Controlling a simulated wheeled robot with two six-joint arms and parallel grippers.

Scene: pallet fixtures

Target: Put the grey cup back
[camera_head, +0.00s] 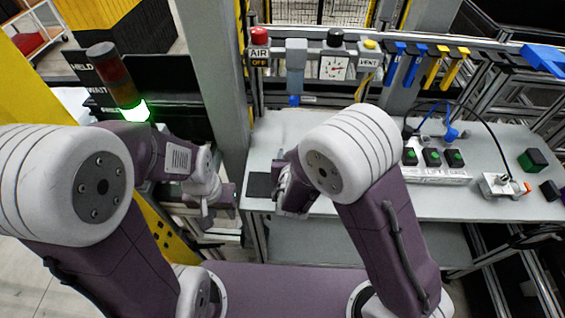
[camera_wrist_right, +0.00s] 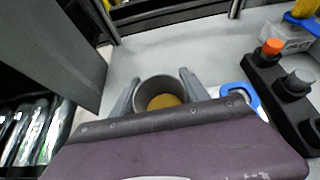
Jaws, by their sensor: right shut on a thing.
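In the right wrist view the grey cup (camera_wrist_right: 160,82) stands between the two fingers of my right gripper (camera_wrist_right: 160,92). I look down into its open mouth, and the inside bottom looks yellow-brown. The fingers press on its two sides. In the head view my right gripper (camera_head: 292,192) is over the front left of the grey bench, mostly behind its own arm, and the cup is hidden there. I cannot tell whether the cup touches the bench. My left gripper (camera_head: 218,203) is left of the bench, empty-looking and small; its fingers are unclear.
A dark square pad (camera_head: 260,185) lies on the bench (camera_head: 330,125) beside the right gripper. A grey post (camera_head: 215,70) stands at the bench's left. A switch strip (camera_head: 436,174) and cables lie to the right. A blue ring (camera_wrist_right: 240,94) is near the cup.

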